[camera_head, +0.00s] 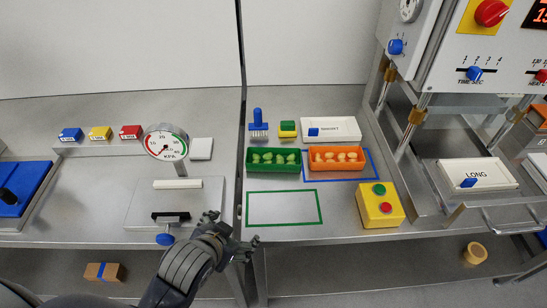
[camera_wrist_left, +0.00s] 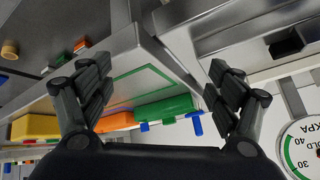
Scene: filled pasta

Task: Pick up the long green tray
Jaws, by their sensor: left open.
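The long green tray (camera_head: 274,170) holds several green filled pasta pieces and sits on the table just behind the green outlined rectangle (camera_head: 284,222). In the left wrist view the green tray (camera_wrist_left: 165,107) shows between and beyond my fingers. My left gripper (camera_head: 233,230) is open and empty, in front of the tray and left of the green outline, clear of the tray. Its two fingers also frame the left wrist view (camera_wrist_left: 160,95). My right gripper is not in view.
An orange tray (camera_head: 336,168) with pasta stands close right of the green tray, within a blue outline. A yellow button box (camera_head: 379,207) stands front right. A gauge (camera_head: 166,143) rises at left. The green outlined area is clear.

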